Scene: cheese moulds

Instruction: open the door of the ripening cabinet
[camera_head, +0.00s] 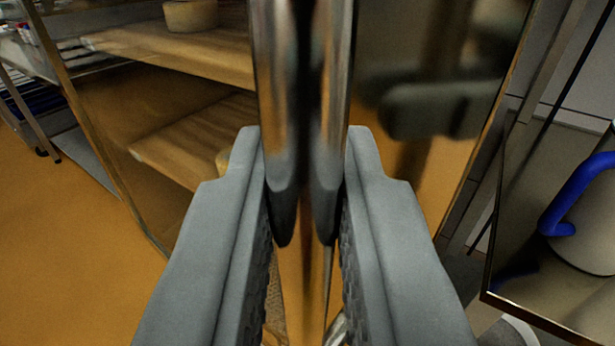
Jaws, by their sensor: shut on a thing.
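The ripening cabinet (200,130) fills the middle of the view, with a glossy front that has thin metal edges. Wooden shelves (185,48) show on its left side. A pale round cheese (190,15) sits on the upper shelf. An upright, shiny metal door handle (335,60) runs down the centre. My gripper (305,165) is shut on this handle, with one grey finger on each side. A dark blurred reflection of the gripper shows in the glossy door (470,50) to the right. I cannot tell whether the door stands ajar. My fingers hide part of the lower handle.
Orange floor (50,235) lies open at the left. A metal rack or table (25,55) stands at the far left. At the right are a dark-framed panel (487,265) and a blue curved handle (575,195) beside a pale rounded object (595,245).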

